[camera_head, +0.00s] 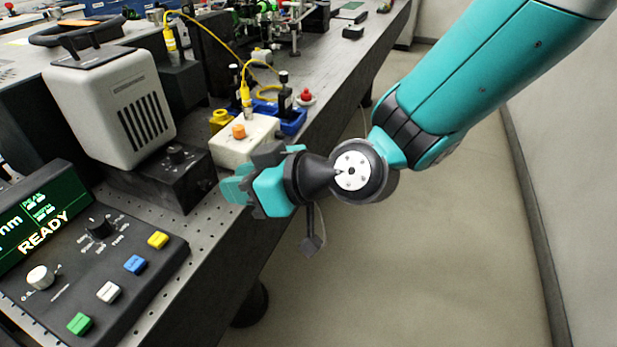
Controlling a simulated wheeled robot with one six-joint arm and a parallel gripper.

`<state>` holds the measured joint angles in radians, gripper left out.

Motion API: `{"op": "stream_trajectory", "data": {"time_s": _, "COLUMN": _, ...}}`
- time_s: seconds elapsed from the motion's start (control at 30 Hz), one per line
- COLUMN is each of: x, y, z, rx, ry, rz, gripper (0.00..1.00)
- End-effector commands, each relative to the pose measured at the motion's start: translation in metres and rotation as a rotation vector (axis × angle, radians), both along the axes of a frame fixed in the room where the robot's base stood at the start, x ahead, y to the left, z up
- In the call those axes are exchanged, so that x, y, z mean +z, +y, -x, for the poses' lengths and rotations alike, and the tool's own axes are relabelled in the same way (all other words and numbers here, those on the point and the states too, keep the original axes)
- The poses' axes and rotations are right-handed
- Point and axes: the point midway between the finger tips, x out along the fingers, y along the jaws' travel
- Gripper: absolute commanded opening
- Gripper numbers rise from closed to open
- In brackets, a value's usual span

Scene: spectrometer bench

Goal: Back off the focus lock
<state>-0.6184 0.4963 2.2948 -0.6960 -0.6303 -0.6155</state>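My gripper (236,188), teal and dark grey, is at the bench edge, in front of the white box (228,148) and to the right of a low black box (163,178). Its fingers point left and partly overlap each other, so their opening is unclear. No part is clearly labelled as the focus lock. The white box carries an orange knob (239,131) and a yellow cable plug (246,98). The black box has a black knob (176,154) on top. My gripper covers the white box's lower right corner.
A pale instrument housing (110,105) with a vent stands on the left. A control panel (75,290) with coloured buttons and a screen reading READY is at front left. A blue tray (292,122) and a red knob (306,96) lie behind my gripper. The floor at right is clear.

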Motion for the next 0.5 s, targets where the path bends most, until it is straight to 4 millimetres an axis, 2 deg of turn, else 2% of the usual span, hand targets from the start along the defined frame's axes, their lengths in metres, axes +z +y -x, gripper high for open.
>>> {"op": "stream_trajectory", "data": {"time_s": 0.03, "x": 0.003, "y": -0.013, "z": 0.003, "rx": -0.005, "ry": 0.000, "rz": 0.000, "gripper": 0.28}}
{"op": "stream_trajectory", "data": {"time_s": 0.3, "x": 0.030, "y": -0.073, "z": 0.025, "rx": -0.007, "ry": -0.003, "rz": -0.002, "gripper": 0.28}}
{"op": "stream_trajectory", "data": {"time_s": 0.5, "x": 0.039, "y": -0.093, "z": 0.033, "rx": -0.002, "ry": -0.005, "rz": -0.003, "gripper": 0.28}}
